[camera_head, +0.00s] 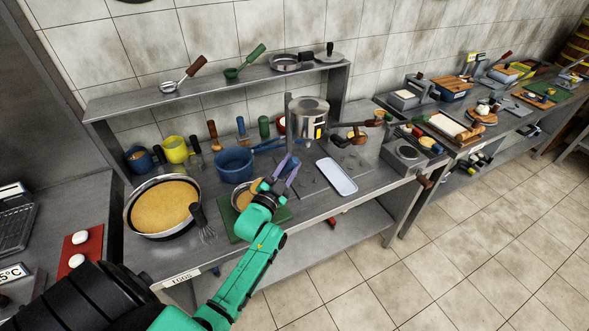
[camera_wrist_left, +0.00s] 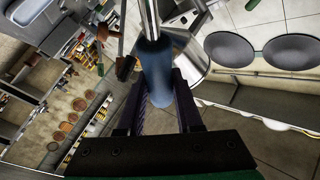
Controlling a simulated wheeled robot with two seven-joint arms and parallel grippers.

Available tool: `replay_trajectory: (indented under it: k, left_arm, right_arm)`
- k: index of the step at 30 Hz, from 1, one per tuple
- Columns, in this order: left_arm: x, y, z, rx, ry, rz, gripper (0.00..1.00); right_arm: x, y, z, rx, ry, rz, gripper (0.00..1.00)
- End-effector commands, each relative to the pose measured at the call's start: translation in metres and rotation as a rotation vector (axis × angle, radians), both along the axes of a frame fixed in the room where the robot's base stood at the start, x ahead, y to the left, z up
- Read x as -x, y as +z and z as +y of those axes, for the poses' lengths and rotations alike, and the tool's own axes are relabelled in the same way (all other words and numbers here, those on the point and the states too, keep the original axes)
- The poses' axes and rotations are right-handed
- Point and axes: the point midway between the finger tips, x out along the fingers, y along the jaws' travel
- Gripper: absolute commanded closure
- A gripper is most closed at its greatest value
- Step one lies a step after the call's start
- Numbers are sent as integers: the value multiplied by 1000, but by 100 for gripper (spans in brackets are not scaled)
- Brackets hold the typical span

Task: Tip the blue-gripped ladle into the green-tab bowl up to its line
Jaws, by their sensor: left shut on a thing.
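My left gripper (camera_head: 286,168) is shut on the blue grip of the ladle, above the middle of the steel table. In the left wrist view the blue grip (camera_wrist_left: 156,72) stands between the fingers, with a metal shaft running up from it. The ladle's cup is not clear in either view. A small bowl with tan content (camera_head: 243,194) sits on a green mat just left of my gripper and is partly hidden by it. I cannot make out a green tab or a line on it. My right gripper is not in view.
A large bowl of yellow-brown batter (camera_head: 165,207) stands at left, with a whisk (camera_head: 203,225) beside it. A blue pot (camera_head: 235,165) and a tall steel pot (camera_head: 308,118) stand behind. A white tray (camera_head: 337,176) lies right of the gripper. A shelf (camera_head: 215,88) runs along the back.

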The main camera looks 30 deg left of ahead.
Motion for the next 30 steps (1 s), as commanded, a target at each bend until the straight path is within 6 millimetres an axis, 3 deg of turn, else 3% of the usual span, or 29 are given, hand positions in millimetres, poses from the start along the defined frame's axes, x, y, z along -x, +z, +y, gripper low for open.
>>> replay_trajectory:
  k: [21, 30]
  left_arm:
    - [24, 38, 46, 375, 1, -194, 100]
    - [24, 38, 47, 379, 0, -196, 100]
  right_arm:
    - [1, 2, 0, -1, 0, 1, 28]
    - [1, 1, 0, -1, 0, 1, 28]
